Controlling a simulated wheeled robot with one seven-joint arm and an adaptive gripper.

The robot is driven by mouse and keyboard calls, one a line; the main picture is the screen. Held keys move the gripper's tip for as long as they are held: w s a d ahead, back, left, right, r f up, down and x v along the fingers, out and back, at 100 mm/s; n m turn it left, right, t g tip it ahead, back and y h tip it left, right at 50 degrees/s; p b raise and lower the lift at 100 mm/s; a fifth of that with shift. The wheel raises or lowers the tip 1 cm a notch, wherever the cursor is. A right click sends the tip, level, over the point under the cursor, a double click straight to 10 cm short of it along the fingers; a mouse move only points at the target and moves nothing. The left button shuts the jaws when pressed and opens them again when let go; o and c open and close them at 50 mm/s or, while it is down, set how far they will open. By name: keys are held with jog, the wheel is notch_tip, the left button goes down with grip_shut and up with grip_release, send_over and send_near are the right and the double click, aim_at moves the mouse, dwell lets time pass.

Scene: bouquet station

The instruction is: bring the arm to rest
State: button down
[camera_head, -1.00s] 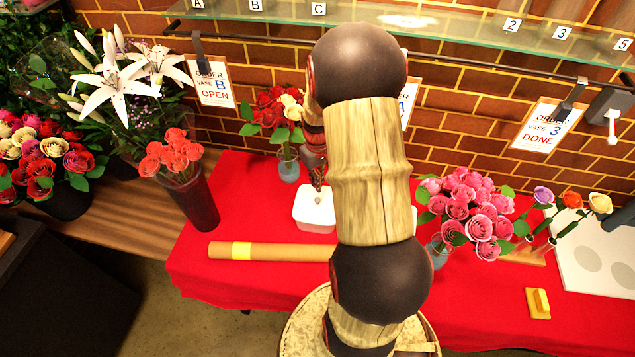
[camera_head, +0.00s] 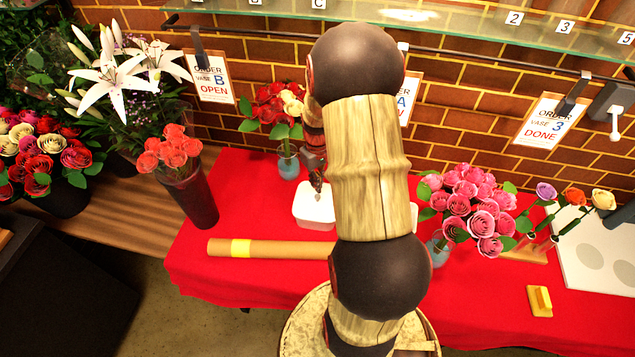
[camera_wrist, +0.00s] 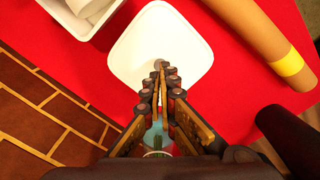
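My arm rises through the middle of the head view and hides part of the table and wall. My gripper (camera_head: 317,189) points down over a white square-topped container (camera_head: 312,215) on the red table. In the wrist view my gripper (camera_wrist: 161,68) has its two fingers close together at the tips, with nothing visible held between them. The white container (camera_wrist: 185,45) lies beyond the fingertips there. I cannot tell whether they touch it. A blue glass vase (camera_head: 288,166) with red and cream roses (camera_head: 277,105) stands just behind and left of the gripper.
A brown paper roll (camera_head: 285,250) lies along the front of the red table (camera_head: 240,285). A vase of pink roses (camera_head: 468,208) stands right of my arm, beside single flowers in a rack. A dark vase of coral roses (camera_head: 190,200) stands left. A glass shelf (camera_head: 460,25) runs above.

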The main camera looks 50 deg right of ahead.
aim_at(318, 196)
jog(key=shift+f+b, duration=1.2)
jog(key=shift+f, duration=1.1)
jog(key=shift+r, duration=0.1)
jog(key=shift+r+p, duration=2.6)
jog(key=shift+r, duration=0.9)
